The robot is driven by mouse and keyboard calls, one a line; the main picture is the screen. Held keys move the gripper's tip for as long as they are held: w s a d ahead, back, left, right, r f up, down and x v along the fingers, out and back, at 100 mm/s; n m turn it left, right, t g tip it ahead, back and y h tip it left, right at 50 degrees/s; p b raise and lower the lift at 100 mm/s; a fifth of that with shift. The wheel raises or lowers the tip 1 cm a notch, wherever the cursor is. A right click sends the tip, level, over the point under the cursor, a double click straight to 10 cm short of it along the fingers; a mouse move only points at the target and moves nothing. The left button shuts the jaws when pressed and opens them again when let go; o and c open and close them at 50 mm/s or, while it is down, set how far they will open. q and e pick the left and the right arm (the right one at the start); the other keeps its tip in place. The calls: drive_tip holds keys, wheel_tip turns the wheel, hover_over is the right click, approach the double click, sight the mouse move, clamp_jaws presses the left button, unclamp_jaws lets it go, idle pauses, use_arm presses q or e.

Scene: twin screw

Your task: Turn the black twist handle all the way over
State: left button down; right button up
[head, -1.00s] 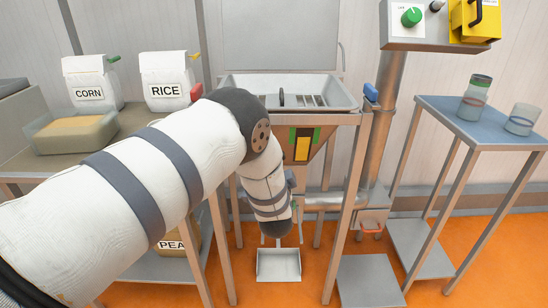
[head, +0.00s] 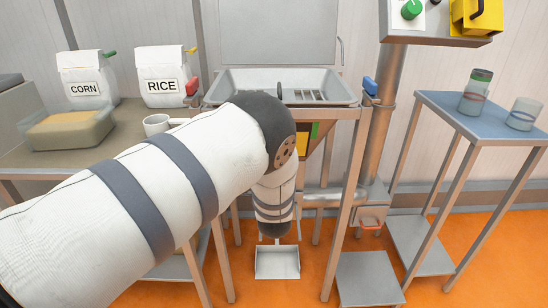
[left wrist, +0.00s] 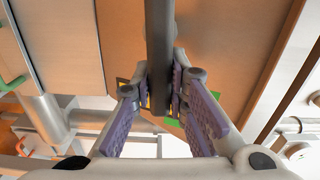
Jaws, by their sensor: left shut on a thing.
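In the left wrist view a dark, straight bar, which looks like the black twist handle (left wrist: 160,45), comes down from the top edge. Its lower end sits between the purple-padded fingers of my left gripper (left wrist: 160,105), which is shut on it. In the head view my left arm hides that gripper and the bar, in front of the hopper (head: 322,135) with its yellow and green label. My right gripper is in neither view.
The metal tray (head: 236,84) tops the hopper stand. Corn (head: 85,89) and rice (head: 163,87) bags, a mug (head: 157,125) and a bin (head: 68,130) stand on the left table. A white pan (head: 278,263) is below. A blue side table (head: 455,110) holds two jars at right.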

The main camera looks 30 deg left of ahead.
use_arm(q)
drive_tip(key=shift+s+a+f, duration=0.1)
drive_tip(key=shift+f, duration=0.05)
drive_tip(key=c, duration=1.6)
unclamp_jaws()
drive_tip(key=shift+o, duration=0.2)
drive_tip(key=v, duration=1.2)
